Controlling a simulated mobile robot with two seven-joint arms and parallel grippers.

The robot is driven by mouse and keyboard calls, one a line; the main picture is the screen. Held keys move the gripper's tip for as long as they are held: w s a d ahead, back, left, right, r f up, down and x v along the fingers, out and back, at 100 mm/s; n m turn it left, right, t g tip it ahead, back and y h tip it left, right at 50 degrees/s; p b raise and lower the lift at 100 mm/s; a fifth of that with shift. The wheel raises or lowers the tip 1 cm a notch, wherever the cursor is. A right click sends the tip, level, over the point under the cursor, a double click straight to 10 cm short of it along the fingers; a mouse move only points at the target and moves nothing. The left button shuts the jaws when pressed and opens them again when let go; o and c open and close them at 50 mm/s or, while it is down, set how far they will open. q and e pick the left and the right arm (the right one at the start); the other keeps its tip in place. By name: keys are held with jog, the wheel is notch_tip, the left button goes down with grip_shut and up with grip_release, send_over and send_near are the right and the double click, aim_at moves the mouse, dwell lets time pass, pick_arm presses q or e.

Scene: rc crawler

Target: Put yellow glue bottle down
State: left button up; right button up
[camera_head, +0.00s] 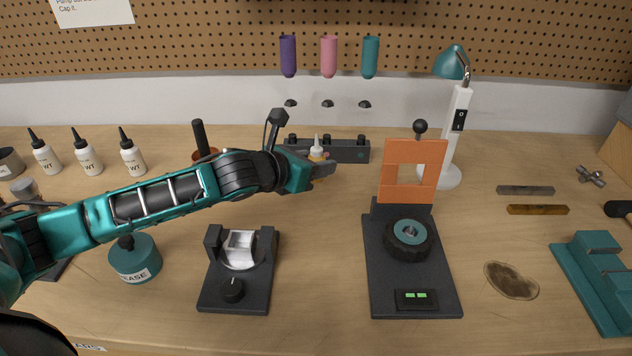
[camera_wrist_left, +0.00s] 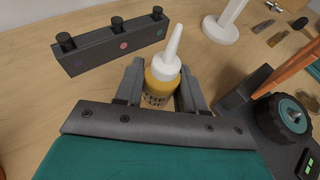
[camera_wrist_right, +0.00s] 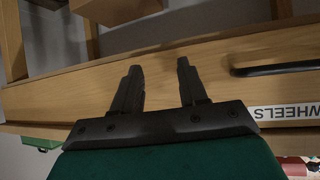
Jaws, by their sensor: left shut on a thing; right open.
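The yellow glue bottle (camera_wrist_left: 162,82) with a white nozzle is between the fingers of my left gripper (camera_wrist_left: 160,92). In the head view the bottle (camera_head: 317,152) shows mostly as its white cap and nozzle, with its body largely hidden by my left gripper (camera_head: 318,170). The left gripper is shut on the bottle, in front of the dark rack. I cannot tell whether the bottle's base touches the table. My right gripper (camera_wrist_right: 160,85) is open and empty, facing a wooden bench front with a "WHEELS" label.
The dark rack (camera_head: 355,152) with several knobs stands just behind. A dark press with an orange frame (camera_head: 411,170) is to the right, and a dark cradle stand (camera_head: 235,290) is in front. White bottles (camera_head: 88,155) stand at the left. Bare table (camera_head: 325,235) lies between the stands.

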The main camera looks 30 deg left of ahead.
pick_arm(q)
jog(key=shift+f, duration=2.45)
jog(key=shift+f, duration=0.1)
jog(key=o, duration=1.1)
jog(key=shift+c, duration=0.2)
jog(key=v, duration=1)
jog(key=shift+s, duration=0.15)
jog(key=shift+v, duration=0.9)
jog(key=shift+d, duration=0.1)
